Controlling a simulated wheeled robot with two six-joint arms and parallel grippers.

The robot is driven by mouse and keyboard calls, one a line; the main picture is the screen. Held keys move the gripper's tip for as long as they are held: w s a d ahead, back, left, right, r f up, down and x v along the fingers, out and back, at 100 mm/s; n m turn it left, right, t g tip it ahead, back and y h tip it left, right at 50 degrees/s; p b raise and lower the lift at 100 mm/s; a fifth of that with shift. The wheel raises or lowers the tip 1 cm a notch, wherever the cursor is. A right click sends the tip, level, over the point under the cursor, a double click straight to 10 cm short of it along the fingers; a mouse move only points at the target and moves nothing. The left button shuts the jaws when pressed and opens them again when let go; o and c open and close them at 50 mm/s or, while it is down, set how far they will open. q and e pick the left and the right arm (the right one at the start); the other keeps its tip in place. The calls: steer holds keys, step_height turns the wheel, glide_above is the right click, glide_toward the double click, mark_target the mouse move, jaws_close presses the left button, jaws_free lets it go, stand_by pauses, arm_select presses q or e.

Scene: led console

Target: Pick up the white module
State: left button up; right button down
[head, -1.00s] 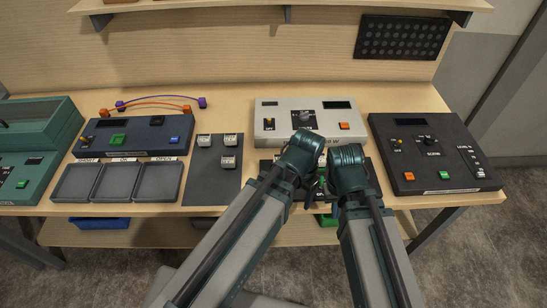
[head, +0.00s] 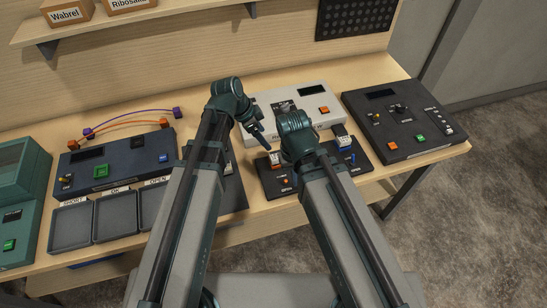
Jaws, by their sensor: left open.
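Small white-topped modules show in the head view. One module (head: 276,158) sits at the left of a dark board (head: 269,184), and another (head: 343,142) at its right. Three white-topped modules seen earlier on the dark mat (head: 234,196) are now hidden behind my left arm. My left gripper (head: 260,134) is open, above the bench between the mat and the white console (head: 263,106), with its fingers pointing down and right. I see nothing held in it. My right wrist is over the dark board and hides my right gripper.
A dark scope console (head: 400,150) stands at the right. A blue-black console (head: 110,165) with orange and purple cables behind it stands at the left. Sorting trays (head: 70,228) lie in front of it. A shelf with boxes (head: 68,12) hangs above.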

arm_select(q)
steer(key=b, duration=0.8)
glide_above(275, 155)
steer(key=a, duration=0.1)
steer(key=f, duration=0.8)
steer(key=shift+s, duration=0.35)
steer(key=b+x, duration=0.2)
steer(key=a+b+x, duration=0.1)
steer(key=b+x, duration=0.1)
steer(key=shift+d+f, duration=0.1)
steer(key=shift+f, duration=0.4)
steer(key=shift+w+d+f+b, duration=0.1)
steer(key=shift+d+f+b, duration=0.1)
steer(key=shift+b, duration=0.15)
steer(key=shift+r, duration=0.1)
jaws_close()
